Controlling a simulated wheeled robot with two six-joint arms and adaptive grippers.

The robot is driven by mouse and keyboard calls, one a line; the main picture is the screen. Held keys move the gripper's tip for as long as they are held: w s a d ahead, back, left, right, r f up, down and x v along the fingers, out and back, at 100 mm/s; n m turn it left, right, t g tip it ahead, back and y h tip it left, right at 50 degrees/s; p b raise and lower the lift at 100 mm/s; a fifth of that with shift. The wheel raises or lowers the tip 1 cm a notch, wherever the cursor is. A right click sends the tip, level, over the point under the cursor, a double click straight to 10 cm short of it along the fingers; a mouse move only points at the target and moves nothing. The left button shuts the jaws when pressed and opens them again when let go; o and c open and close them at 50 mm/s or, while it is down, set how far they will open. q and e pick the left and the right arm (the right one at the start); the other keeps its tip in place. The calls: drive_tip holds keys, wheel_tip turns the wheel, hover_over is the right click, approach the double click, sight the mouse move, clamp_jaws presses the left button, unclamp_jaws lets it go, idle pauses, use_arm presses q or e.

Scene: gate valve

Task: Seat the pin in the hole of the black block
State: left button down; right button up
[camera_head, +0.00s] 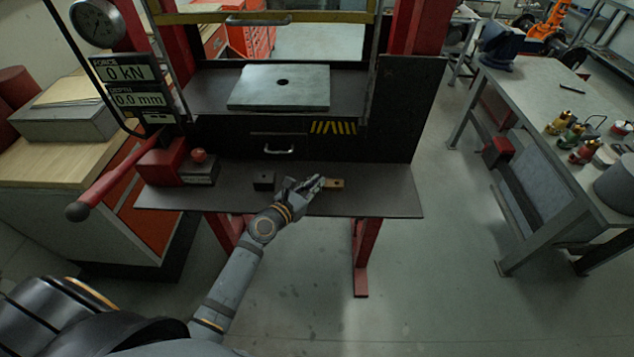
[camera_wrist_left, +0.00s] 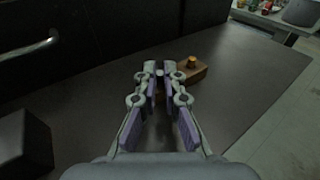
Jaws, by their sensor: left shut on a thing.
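The black block (camera_head: 264,180) stands on the dark bench plate, left of my left gripper, with a small hole mark on its top. It also shows at the left edge in the left wrist view (camera_wrist_left: 24,143). My left gripper (camera_head: 317,182) is over the plate at the near end of a small wooden block (camera_head: 336,183). In the left wrist view the fingers (camera_wrist_left: 160,75) are closed around a small pale piece (camera_wrist_left: 159,73), seemingly the pin, mostly hidden by the fingertips. A brass knob (camera_wrist_left: 191,62) stands on the wooden block (camera_wrist_left: 192,73). My right gripper does not show.
A drawer handle (camera_head: 279,151) faces the bench plate (camera_head: 385,200). A red box (camera_head: 163,168) and a red-knobbed control (camera_head: 199,165) sit at left. The plate's right end is clear.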

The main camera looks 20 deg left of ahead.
use_arm(q)
wheel_tip(320, 180, up, 4)
drive_tip(key=p, duration=0.4)
drive_tip(key=s+d+r+p, duration=0.4)
drive_tip(key=s+r+p, duration=0.2)
drive_tip(key=s+r, duration=0.5)
wheel_tip(320, 180, down, 15)
drive_tip(key=s+b, duration=0.2)
drive_tip(key=b, duration=1.1)
drive_tip(key=shift+s, duration=0.15)
